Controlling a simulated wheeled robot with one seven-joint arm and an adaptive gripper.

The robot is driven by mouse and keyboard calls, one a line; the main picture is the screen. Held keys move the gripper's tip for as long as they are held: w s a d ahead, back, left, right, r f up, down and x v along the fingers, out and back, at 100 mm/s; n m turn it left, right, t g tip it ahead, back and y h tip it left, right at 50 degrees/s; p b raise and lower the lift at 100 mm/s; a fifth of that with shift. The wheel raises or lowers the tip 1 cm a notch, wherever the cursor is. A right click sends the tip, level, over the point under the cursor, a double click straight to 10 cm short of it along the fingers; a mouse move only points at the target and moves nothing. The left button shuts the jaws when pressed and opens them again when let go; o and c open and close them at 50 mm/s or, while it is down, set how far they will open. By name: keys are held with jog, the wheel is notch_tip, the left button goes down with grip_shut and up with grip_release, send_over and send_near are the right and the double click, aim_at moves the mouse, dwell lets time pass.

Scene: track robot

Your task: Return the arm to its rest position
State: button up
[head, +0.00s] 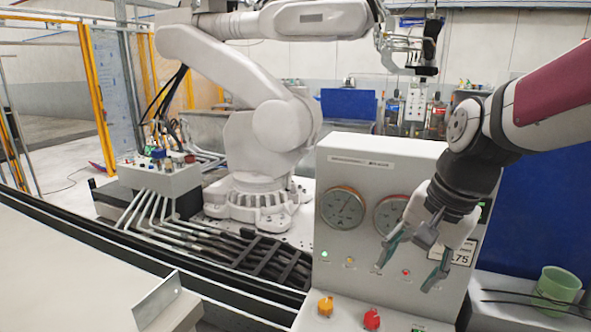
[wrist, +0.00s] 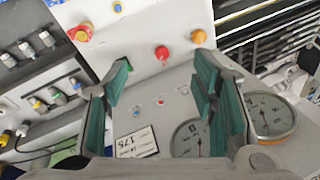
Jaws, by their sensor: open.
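My arm (head: 545,100) reaches in from the right edge of the head view, dark red and white with a dark wrist. My gripper (head: 408,278) hangs at its end, fingers pointing down, in front of the grey control panel (head: 385,158). The gripper is open and empty. In the wrist view its two green-padded fingers (wrist: 165,88) stand apart, with the panel face and small lights between them. The gripper hides part of the right-hand gauge (head: 393,212) and the label in the head view. I cannot tell if the fingertips touch the panel.
A yellow knob (head: 325,306) and a red knob (head: 371,318) sit on the panel's lower ledge. A left gauge (head: 342,207) is on its face. A large white robot arm (head: 265,125) stands behind the rail at left.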

jog(key=s+r+n+t+h, duration=0.1)
jog(key=s+r+n+t, duration=0.2)
jog(key=s+n, duration=0.5)
jog(key=shift+s+d+r+h, duration=0.35)
jog(key=shift+s+r, duration=0.15)
jog(key=shift+s, duration=2.5)
